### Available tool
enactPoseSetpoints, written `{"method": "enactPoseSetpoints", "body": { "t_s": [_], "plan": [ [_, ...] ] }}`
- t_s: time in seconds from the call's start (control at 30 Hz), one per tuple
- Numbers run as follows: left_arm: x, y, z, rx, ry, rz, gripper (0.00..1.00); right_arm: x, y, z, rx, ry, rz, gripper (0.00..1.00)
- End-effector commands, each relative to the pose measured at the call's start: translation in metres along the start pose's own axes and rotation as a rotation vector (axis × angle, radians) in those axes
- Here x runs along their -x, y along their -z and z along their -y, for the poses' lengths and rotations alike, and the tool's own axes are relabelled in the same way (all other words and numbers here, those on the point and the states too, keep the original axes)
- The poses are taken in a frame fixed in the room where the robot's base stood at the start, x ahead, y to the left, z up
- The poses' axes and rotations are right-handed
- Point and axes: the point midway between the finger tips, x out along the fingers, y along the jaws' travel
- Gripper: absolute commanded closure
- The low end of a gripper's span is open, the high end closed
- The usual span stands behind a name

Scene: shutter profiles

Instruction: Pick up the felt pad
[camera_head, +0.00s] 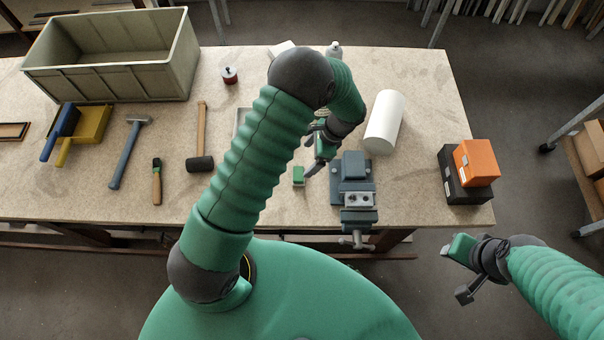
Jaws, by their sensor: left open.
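A small green block with a pale lower edge (298,176), which looks like the felt pad, lies on the workbench (420,95) left of the vise. My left gripper (314,165) is open, just to the right of the block in the picture. Its fingers point down toward the bench, and I cannot tell whether one touches the block. My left arm crosses the middle of the view and hides part of the bench. My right gripper (458,272) is in front of the bench at the lower right, with its fingers apart and empty.
A vise (357,190) stands close to the right of my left gripper. A white cylinder (385,120) and an orange box (476,161) are further right. A mallet (200,162), hammer (127,155) and large bin (110,80) are left. Bare bench lies between cylinder and boxes.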

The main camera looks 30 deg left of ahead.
Motion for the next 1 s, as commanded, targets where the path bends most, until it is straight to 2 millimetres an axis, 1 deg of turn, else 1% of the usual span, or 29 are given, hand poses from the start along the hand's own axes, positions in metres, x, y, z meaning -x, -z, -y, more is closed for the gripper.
{"method": "enactPoseSetpoints", "body": {
  "t_s": [0.03, 0.1, 0.2, 0.33, 0.43, 0.53, 0.6, 0.7, 0.87, 0.93, 1.0],
  "plan": [
    [-0.011, -0.002, -0.002, -0.001, -0.005, 0.003, 0.13, 0.007, 0.002, 0.0, 0.0, 0.0, 0.0, 0.63],
    [-0.029, -0.002, -0.002, 0.0, -0.005, 0.003, 0.13, 0.012, 0.003, 0.0, 0.0, 0.0, 0.0, 0.63],
    [-0.049, -0.002, -0.001, 0.002, -0.002, 0.001, 0.13, 0.016, 0.004, 0.0, 0.0, 0.0, 0.0, 0.63],
    [-0.062, -0.001, -0.002, 0.002, 0.0, -0.001, 0.13, 0.019, 0.005, 0.0, 0.0, 0.0, 0.0, 0.63],
    [-0.073, -0.001, -0.006, 0.001, -0.003, 0.0, 0.13, 0.031, 0.007, 0.0, 0.0, 0.0, 0.0, 0.63],
    [-0.09, 0.0, -0.01, 0.0, -0.003, 0.001, 0.13, 0.044, 0.01, 0.0, 0.0, 0.0, 0.0, 0.63],
    [-0.104, 0.001, -0.008, 0.003, -0.002, 0.0, 0.13, 0.045, 0.011, 0.0, 0.0, 0.0, 0.0, 0.63],
    [-0.113, 0.003, -0.007, 0.002, 0.0, -0.001, 0.13, 0.045, 0.011, 0.0, 0.0, 0.0, 0.0, 0.63],
    [-0.114, 0.003, -0.007, 0.003, 0.001, -0.002, 0.13, 0.044, 0.01, 0.0, 0.0, 0.0, 0.0, 0.63],
    [-0.114, 0.003, -0.007, 0.003, 0.001, -0.002, 0.19, 0.044, 0.01, 0.0, 0.0, 0.0, 0.0, 0.63],
    [-0.114, 0.003, -0.007, 0.003, 0.001, -0.002, 0.28, 0.044, 0.01, 0.0, 0.0, 0.0, 0.0, 0.63]
  ]
}}
